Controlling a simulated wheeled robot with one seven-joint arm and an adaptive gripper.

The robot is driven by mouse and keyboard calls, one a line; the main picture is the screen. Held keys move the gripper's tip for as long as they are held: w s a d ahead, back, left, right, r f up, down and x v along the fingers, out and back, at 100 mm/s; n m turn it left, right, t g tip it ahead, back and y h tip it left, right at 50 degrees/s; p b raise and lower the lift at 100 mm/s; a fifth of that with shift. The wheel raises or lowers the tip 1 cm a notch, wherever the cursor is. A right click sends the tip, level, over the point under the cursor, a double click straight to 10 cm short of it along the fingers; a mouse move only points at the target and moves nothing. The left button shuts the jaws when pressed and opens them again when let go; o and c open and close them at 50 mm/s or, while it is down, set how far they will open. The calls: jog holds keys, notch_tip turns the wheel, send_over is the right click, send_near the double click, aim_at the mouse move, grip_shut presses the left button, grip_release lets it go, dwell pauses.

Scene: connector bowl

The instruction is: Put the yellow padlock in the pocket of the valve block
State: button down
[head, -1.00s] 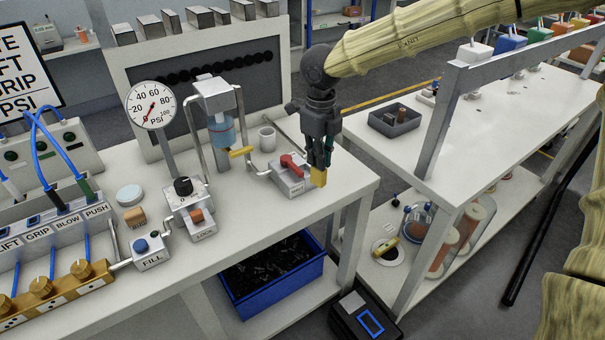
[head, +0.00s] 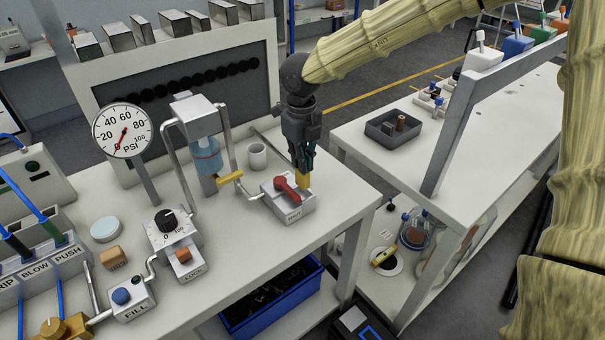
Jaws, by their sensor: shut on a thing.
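The yellow padlock (head: 303,184) is held in my gripper (head: 302,170), which is shut on it and points down. The valve block (head: 293,214) is a pale grey block with a red lever (head: 286,187) on top, at the right end of the white bench. The padlock is at the right side of the block's top, just right of the lever. The pocket is hidden, so I cannot tell whether the padlock is inside it or only above it.
A yellow-handled valve (head: 229,177) and a white cup (head: 257,156) stand left of the block. A pressure gauge (head: 123,130) stands farther left. A grey tray (head: 393,129) sits on the other table. A blue bin (head: 274,307) is below the bench.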

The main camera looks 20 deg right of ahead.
aim_at(302, 175)
jog(key=shift+w+f, duration=0.15)
jog(key=shift+f, duration=0.45)
jog(key=shift+s+f, duration=0.2)
jog(key=shift+f, duration=0.4)
notch_tip(302, 175, down, 2)
jog(key=shift+w+f+p, duration=0.15)
jog(key=shift+f+p, duration=0.1)
jog(key=shift+p, duration=0.1)
jog(key=shift+r, duration=0.1)
jog(key=c, duration=1.6)
grip_release()
jog(key=shift+f, duration=0.2)
jog(key=shift+r, duration=0.1)
notch_tip(302, 175, up, 12)
jog(key=shift+r+b, duration=0.1)
jog(key=shift+b, duration=0.7)
